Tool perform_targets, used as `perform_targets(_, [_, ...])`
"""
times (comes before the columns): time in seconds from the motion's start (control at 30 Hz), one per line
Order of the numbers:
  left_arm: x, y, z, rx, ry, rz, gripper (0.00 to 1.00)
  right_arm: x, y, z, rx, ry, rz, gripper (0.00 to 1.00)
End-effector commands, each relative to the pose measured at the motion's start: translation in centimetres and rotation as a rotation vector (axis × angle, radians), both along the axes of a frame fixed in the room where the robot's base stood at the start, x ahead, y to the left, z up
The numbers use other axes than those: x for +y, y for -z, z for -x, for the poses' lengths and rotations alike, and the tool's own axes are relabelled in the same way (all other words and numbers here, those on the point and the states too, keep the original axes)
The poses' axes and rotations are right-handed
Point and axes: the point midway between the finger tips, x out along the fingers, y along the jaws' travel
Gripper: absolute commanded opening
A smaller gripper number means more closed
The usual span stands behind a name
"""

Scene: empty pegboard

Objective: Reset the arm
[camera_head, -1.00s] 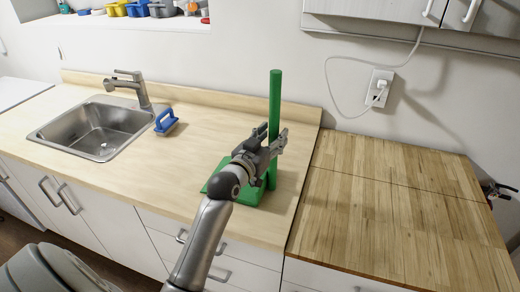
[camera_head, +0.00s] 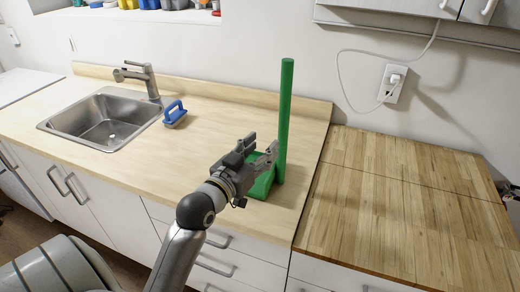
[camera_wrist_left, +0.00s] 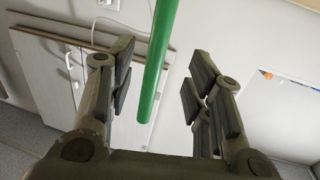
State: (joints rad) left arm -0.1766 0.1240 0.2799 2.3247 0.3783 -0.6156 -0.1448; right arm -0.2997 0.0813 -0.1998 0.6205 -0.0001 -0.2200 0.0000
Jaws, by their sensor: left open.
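My left gripper (camera_head: 264,144) is open and empty in the head view, just left of the upright green post (camera_head: 286,105). The post rises from a green base (camera_head: 263,185) on the wooden counter, and my gripper hides part of that base. In the left wrist view my open fingers (camera_wrist_left: 160,85) stand on either side of the green post (camera_wrist_left: 160,55) in the picture, with a gap to each finger. One end of the post shows there. My right gripper is in neither view.
A sink (camera_head: 105,122) with a faucet (camera_head: 146,80) is at the left, with a blue-handled brush or scrubber (camera_head: 174,115) beside it. A bare butcher-block counter (camera_head: 400,200) lies at the right. A white charger (camera_head: 394,80) is plugged into the wall outlet.

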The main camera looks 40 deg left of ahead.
Motion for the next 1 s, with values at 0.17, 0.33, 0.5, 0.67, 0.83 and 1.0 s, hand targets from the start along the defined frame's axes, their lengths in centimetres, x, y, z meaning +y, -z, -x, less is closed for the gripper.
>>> perform_targets(0.17, [0.0, 0.0, 0.0, 0.0, 0.0, 0.0, 0.46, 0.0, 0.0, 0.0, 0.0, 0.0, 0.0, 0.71])
perform_targets(0.33, [-0.3, 0.5, 0.1, 0.018, 0.005, -0.001, 0.46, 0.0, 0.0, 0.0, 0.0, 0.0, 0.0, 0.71])
perform_targets(0.5, [-2.9, 5.6, 1.6, 0.204, 0.051, -0.014, 0.46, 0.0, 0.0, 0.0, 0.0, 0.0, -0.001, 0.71])
perform_targets(0.67, [-6.7, 13.8, 6.4, 0.533, 0.112, -0.038, 0.46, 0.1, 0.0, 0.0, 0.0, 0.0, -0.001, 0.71])
perform_targets(0.83, [-9.5, 20.4, 13.5, 0.858, 0.146, -0.066, 0.46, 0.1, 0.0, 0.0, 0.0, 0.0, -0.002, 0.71])
perform_targets(1.0, [-11.1, 24.0, 20.5, 1.116, 0.158, -0.091, 0.46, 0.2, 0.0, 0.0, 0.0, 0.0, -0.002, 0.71])
